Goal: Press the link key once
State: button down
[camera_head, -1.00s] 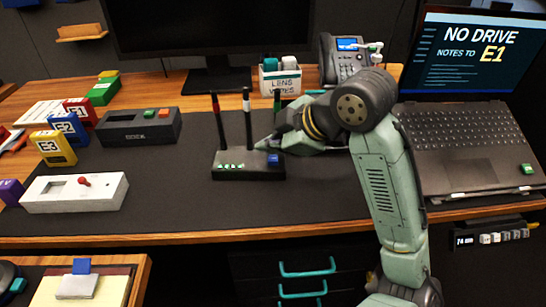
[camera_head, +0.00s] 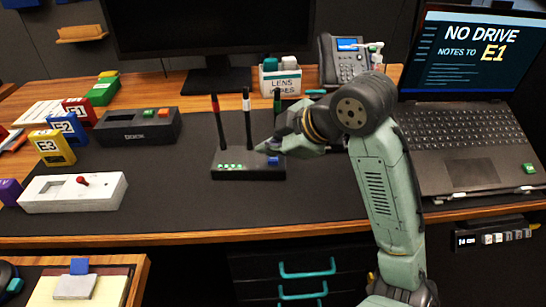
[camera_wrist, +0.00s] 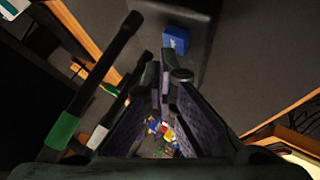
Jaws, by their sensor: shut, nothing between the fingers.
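The black router box (camera_head: 232,172) stands on the dark desk mat, with upright antennas behind it and a row of green lights on its front left. The link key appears to be the blue key (camera_head: 273,160) on the box's right end; it also shows in the wrist view (camera_wrist: 176,40), just past the fingertips, with its lettering too small to read. My gripper (camera_head: 264,147) is shut and empty, its tips above and close to the blue key. I cannot tell whether they touch it. A black antenna with a green band (camera_wrist: 62,130) runs close beside the fingers in the wrist view.
A black dock (camera_head: 138,127) and a white joystick panel (camera_head: 74,193) stand to the left. An open laptop (camera_head: 465,150) is to the right. A white holder (camera_head: 280,80) and a phone (camera_head: 345,60) stand behind. The mat in front of the router is clear.

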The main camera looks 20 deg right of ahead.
aim_at(271, 160)
jog(key=shift+f+b, duration=0.3)
jog(key=shift+f, duration=0.15)
dwell(0.3)
jog(key=shift+r, duration=0.15)
jog(key=shift+r+p, duration=0.7)
jog(key=shift+r+p, duration=2.05)
jog(key=shift+r, duration=0.45)
